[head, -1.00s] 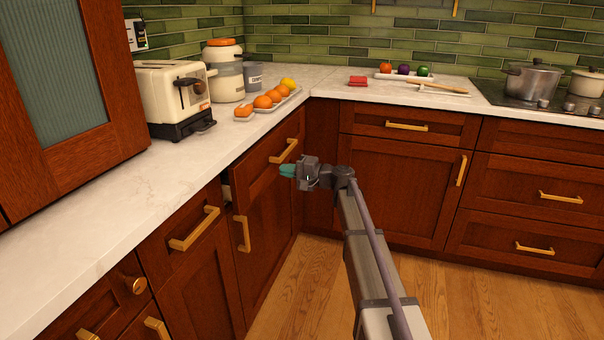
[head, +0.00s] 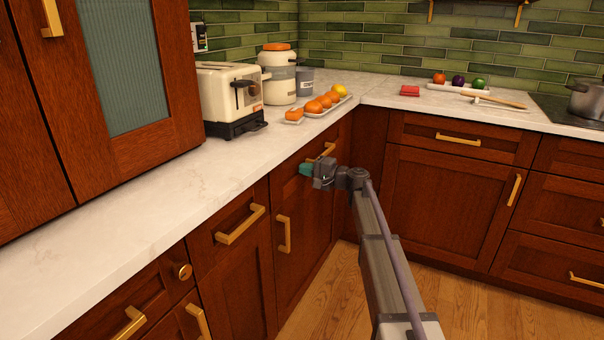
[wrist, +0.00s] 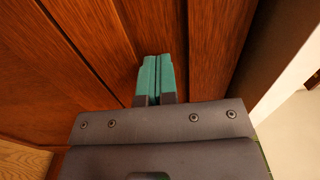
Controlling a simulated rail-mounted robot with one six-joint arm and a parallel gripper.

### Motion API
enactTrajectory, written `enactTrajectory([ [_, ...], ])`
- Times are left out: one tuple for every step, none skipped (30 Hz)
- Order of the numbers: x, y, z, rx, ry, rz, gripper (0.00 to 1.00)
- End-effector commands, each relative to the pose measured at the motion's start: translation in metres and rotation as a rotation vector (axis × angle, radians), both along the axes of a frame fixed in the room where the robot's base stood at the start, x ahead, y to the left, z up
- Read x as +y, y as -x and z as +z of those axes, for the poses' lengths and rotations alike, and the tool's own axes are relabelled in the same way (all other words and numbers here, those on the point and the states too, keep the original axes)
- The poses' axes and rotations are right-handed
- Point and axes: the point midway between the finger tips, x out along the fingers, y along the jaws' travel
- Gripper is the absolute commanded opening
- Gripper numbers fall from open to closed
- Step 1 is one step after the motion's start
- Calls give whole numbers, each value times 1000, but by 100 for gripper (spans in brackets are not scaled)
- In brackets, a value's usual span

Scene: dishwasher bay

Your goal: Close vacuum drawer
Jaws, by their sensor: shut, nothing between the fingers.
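A wooden drawer front (head: 290,180) with a gold handle (head: 328,150) is under the counter, below the fruit tray near the corner. It looks about flush with the cabinet front, with no clear gap at its left edge. My gripper (head: 305,169) is shut and empty, its teal fingertips at this front just below the handle. In the wrist view the shut fingertips (wrist: 156,62) point at the wood panel (wrist: 95,45) and seem to touch it or nearly so. My gripper and arm hide part of the drawer's right side.
The white counter (head: 180,185) runs above the drawers, with a toaster (head: 230,100) and a fruit tray (head: 335,105) on it. Gold handles (head: 240,225) stick out from the neighbouring left fronts. A cabinet corner (head: 370,150) is close to the right. The wood floor (head: 340,300) is clear.

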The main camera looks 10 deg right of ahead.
Motion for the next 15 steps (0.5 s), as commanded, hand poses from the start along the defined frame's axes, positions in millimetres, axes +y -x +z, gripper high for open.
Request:
enactTrajectory([
  [-4, -5, 0, 0, 0, -10, 0],
  [-5, -6, 0, 0, 0, -14, 0],
  [-6, -7, 0, 0, 0, -17, 0],
  [-6, -8, 0, -1, -1, -18, 0],
  [-5, -8, 0, -1, -1, -18, 0],
  [-5, -8, 0, 0, -1, -17, 0],
  [-5, -8, 0, 0, -2, -17, 0],
  [-4, -8, 1, 0, -2, -17, 0],
  [-4, -8, 1, 0, -2, -17, 0],
  [-4, -8, 1, 0, -2, -17, 0],
  [-4, -9, 1, -1, -3, -17, 0],
  [-4, -8, 1, 0, -4, -17, 0],
  [-5, -8, 1, 0, -4, -17, 0],
  [-6, -7, 1, 0, -4, -17, 0],
  [-9, -4, 1, 0, -4, -17, 0],
])
